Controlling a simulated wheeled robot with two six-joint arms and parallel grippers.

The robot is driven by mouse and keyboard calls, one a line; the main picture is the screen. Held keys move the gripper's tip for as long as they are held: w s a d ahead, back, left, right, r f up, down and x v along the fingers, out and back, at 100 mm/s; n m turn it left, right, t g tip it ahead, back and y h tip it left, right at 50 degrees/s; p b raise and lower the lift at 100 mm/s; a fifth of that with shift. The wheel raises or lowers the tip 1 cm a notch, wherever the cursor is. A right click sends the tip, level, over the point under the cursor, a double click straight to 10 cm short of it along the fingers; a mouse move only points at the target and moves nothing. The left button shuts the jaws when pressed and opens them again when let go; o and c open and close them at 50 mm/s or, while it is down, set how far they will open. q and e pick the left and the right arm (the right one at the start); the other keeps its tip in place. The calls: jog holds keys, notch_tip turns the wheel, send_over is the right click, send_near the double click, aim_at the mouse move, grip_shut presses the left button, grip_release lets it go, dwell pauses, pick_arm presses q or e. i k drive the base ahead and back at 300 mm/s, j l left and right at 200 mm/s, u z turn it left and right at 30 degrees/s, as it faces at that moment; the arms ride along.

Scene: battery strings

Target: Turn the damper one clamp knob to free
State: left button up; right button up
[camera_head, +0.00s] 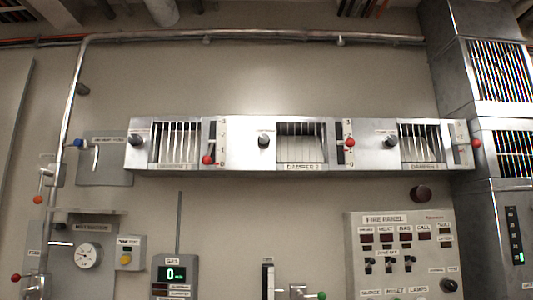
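A long metal damper housing (240,158) is mounted on the wall across the upper middle of the head view. The left grille (175,142) has a plate that seems to read Damper 1. A dark round clamp knob (135,139) sits just left of this grille, under a small label too small to read. Which position the knob is turned to cannot be told. To the right of the grille is a slotted scale with a red-ended lever (208,160) low in its slot. Neither of my grippers is in view.
Similar knobs sit beside the middle grille (263,141) and right grille (390,141), with red-ended levers. A blue-handled valve (79,143) and a vertical pipe (68,110) stand left of the housing. A fire panel (400,250) and gas meter (174,272) are below. Metal ducts (490,120) rise at right.

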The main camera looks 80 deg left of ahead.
aim_at(134, 139)
jog(key=u, duration=2.2)
